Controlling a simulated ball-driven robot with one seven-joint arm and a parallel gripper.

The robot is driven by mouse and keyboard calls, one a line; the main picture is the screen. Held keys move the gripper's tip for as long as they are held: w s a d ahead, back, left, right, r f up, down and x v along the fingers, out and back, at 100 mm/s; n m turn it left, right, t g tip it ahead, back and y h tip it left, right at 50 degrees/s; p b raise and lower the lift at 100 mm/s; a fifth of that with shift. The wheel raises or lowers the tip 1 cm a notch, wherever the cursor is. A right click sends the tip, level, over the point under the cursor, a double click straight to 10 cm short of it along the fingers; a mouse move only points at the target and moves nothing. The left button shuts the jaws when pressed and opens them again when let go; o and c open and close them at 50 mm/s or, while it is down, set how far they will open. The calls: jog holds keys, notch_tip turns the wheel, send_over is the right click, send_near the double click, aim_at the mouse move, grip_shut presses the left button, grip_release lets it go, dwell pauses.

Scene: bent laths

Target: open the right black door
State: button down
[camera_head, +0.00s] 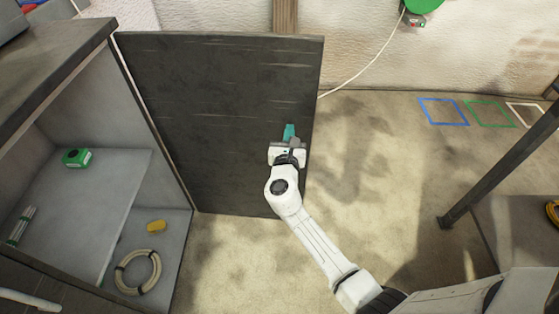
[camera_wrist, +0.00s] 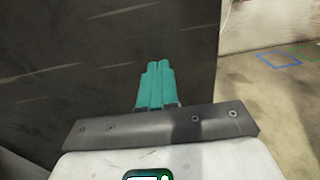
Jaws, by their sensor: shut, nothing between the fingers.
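The right black door (camera_head: 220,110) stands swung wide open from the cabinet (camera_head: 60,90), hinged at the cabinet's right side. Its dark panel also fills much of the wrist view (camera_wrist: 80,60). My gripper (camera_head: 290,130) is at the door's face near its free right edge. Its teal fingers are together and empty in the wrist view (camera_wrist: 155,85). I cannot tell whether the fingertips touch the panel. No handle shows on the visible part of the door.
Inside the cabinet are a green box (camera_head: 76,157), a yellow item (camera_head: 156,226) and a coiled hose (camera_head: 138,271). A dark-legged table (camera_head: 500,165) stands at the right. Blue (camera_head: 443,111), green and white squares mark the floor. Bare floor (camera_head: 360,190) lies right of the door.

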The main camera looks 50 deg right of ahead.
jog(key=b+x, duration=0.4)
jog(key=x, duration=0.7)
jog(key=shift+s+a, duration=0.1)
jog(key=shift+a, duration=0.05)
